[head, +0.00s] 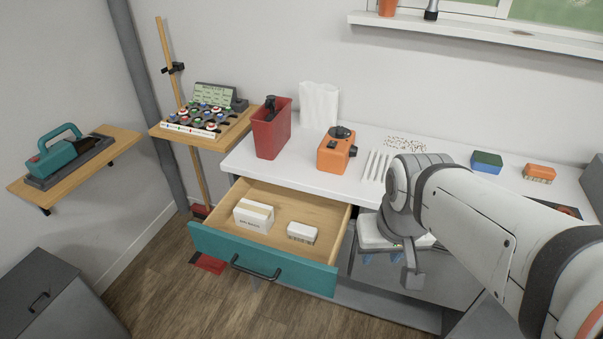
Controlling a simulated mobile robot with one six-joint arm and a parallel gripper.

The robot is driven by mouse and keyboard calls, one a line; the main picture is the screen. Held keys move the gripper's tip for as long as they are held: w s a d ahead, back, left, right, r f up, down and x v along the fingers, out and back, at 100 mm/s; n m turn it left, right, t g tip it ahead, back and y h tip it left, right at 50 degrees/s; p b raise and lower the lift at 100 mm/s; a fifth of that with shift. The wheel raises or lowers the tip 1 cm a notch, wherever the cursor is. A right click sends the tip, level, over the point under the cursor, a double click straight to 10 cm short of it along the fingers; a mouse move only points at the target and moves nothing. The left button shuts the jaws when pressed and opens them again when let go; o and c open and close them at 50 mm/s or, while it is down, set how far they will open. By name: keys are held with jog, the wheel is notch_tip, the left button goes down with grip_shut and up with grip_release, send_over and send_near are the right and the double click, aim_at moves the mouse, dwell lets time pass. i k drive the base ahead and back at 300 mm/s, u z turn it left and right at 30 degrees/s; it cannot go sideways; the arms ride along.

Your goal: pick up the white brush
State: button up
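The white brush (302,231) lies in the open drawer (209,240), toward its right side. It is a small white block with darker bristles along its lower edge. My gripper (413,279) is to the right of the drawer, in front of the counter and apart from the brush. Only a small grey part of it shows below my wrist, so whether its fingers are open or shut is unclear. Nothing is visibly held.
A labelled white box (254,215) stands left of the brush in the drawer. The white counter (290,176) above carries a red bin (271,135), an orange device (335,152), a blue-green sponge (487,161) and an orange brush (540,171). The drawer front has a black handle (255,271).

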aim_at(304, 234)
jog(key=z, duration=3.3)
jog(key=k, duration=1.35)
jog(key=u, duration=2)
jog(key=i, duration=0.5)
